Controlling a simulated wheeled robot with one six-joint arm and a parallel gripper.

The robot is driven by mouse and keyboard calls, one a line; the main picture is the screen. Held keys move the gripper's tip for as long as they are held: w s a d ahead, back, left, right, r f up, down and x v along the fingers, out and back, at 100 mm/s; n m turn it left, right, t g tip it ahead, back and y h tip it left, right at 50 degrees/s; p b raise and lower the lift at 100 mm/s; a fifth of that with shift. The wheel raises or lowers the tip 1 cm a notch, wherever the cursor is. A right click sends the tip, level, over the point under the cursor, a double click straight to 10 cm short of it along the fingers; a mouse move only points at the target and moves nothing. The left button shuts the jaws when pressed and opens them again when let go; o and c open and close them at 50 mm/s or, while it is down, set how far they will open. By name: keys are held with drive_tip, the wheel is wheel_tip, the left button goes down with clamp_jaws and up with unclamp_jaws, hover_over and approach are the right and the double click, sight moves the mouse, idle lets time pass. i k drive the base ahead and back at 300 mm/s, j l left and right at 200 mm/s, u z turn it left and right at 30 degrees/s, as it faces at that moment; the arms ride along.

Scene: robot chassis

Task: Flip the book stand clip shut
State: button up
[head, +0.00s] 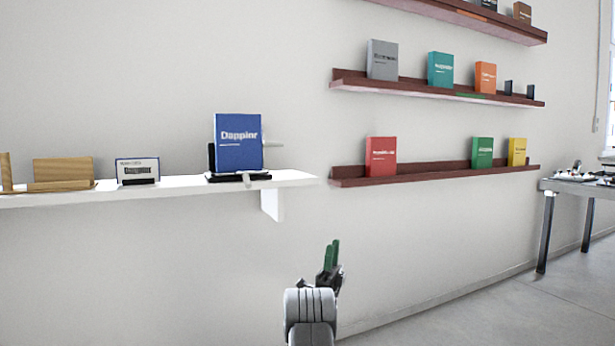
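A blue book (238,143) stands upright on a black book stand (238,177) on the white wall shelf. A small pale clip piece (246,181) sticks out at the front of the stand's base. Another pale piece (273,143) sticks out to the right of the book; I cannot tell which piece is the clip that flips. My gripper (331,254), with green fingertips, is below and to the right of the stand, apart from it. Its fingers overlap in this view, so I cannot tell whether it is open or shut.
The white shelf (292,178) also holds a wooden holder (63,171) and a small sign (138,170). Dark red shelves (435,174) with several books hang on the right. A table (580,187) stands at the far right. The space around my gripper looks clear.

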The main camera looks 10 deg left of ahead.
sight(247, 183)
drive_tip(key=i+j+z, duration=0.1)
drive_tip(key=j+z, duration=0.25)
drive_tip(key=j, duration=0.3)
drive_tip(key=j+z, duration=0.3)
drive_tip(key=j, duration=0.35)
drive_tip(key=j+z, duration=0.35)
drive_tip(key=j, duration=0.35)
drive_tip(key=k+j+z, duration=0.15)
drive_tip(key=j+z, duration=0.2)
drive_tip(key=j, duration=0.3)
